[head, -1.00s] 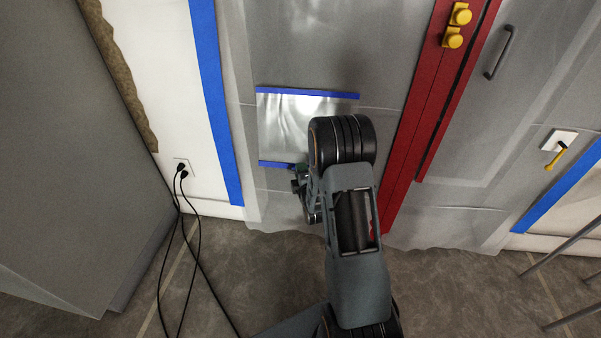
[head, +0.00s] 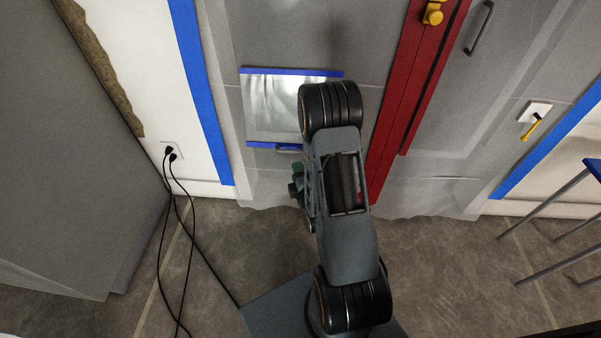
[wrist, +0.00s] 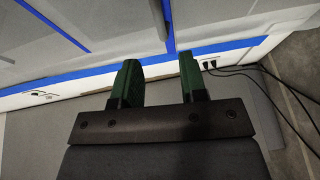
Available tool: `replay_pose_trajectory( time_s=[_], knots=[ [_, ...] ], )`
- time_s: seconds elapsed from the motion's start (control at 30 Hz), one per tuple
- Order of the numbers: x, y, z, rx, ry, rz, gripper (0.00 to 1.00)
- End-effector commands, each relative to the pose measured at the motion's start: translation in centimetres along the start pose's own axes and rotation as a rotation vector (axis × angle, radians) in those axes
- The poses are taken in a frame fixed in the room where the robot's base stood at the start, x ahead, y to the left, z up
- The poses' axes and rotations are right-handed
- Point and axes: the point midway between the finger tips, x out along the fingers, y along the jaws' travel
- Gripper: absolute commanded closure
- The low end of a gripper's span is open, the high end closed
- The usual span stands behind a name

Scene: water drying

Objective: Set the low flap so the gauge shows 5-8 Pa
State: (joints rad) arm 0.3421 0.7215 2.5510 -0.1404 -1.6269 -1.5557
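The low flap (head: 278,105) is a shiny, clear sheet on the grey plastic wall, with blue strips along its top and bottom edges. A small grey handle (head: 289,148) shows at its bottom strip. My arm covers the flap's right side. In the head view my gripper (head: 297,182) is just below the handle, partly hidden by my arm. In the wrist view my gripper (wrist: 160,72) has its two green fingers apart, with nothing seen between them. No gauge is visible in either view.
A red zipper strip (head: 400,90) with a yellow pull (head: 433,15) runs right of the flap. Black cords (head: 165,240) hang from an outlet (head: 172,152) on the left. Blue-topped table (head: 592,168) legs stand at right. Floor (head: 450,270) between is clear.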

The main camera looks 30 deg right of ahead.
Motion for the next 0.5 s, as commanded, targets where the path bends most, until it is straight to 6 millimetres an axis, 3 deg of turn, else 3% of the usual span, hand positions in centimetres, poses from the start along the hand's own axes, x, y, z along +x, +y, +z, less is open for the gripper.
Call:
replay_pose_trajectory(
  time_s=[0.03,0.5],
  knots=[
    [-0.6,0.7,0.0,0.001,-0.001,-0.007,0.61],
    [-2.8,0.1,0.0,0.000,0.000,-0.001,0.61]
  ],
)
